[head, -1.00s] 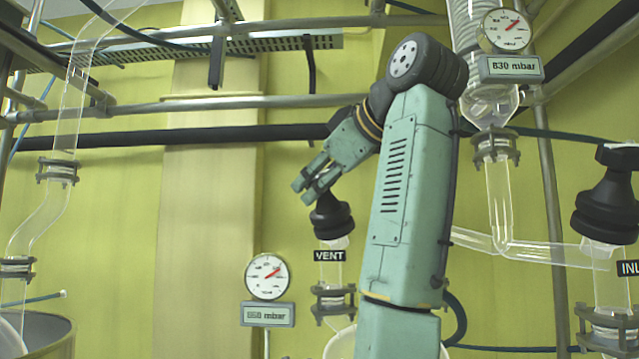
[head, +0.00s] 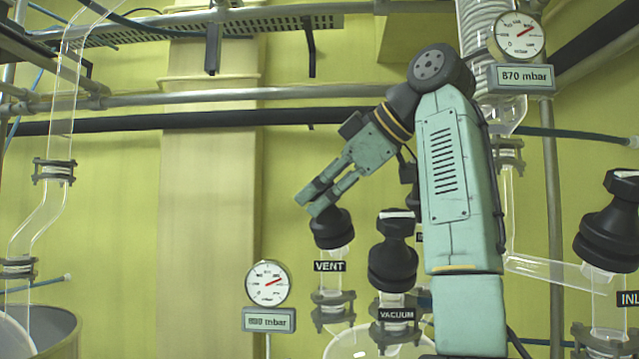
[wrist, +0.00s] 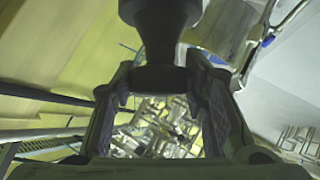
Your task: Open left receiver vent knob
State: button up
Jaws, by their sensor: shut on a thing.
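The black vent knob (head: 330,229) sits on a glass neck above the VENT label (head: 328,266). My gripper (head: 310,203) reaches down from the upper right, with its fingers at the knob's top. In the wrist view the dark knob (wrist: 160,35) shows at the top centre, and the fingers of my gripper (wrist: 157,80) lie on either side of it. The gripper is shut on the knob's grip. The fingers hide part of the knob's top in the head view.
A black VACUUM knob (head: 394,252) stands close to the right of the vent knob. Another black knob (head: 612,222) is at the far right. A round gauge (head: 268,283) is at the lower left, and a pipe rail (head: 180,99) crosses behind.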

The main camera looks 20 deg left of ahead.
jog(key=shift+d+f, duration=0.1)
jog(key=shift+f, duration=0.1)
jog(key=o, duration=1)
jog(key=shift+w+d, duration=0.1)
jog(key=shift+o, duration=0.9)
jog(key=shift+r, duration=0.1)
jog(key=shift+b, duration=0.3)
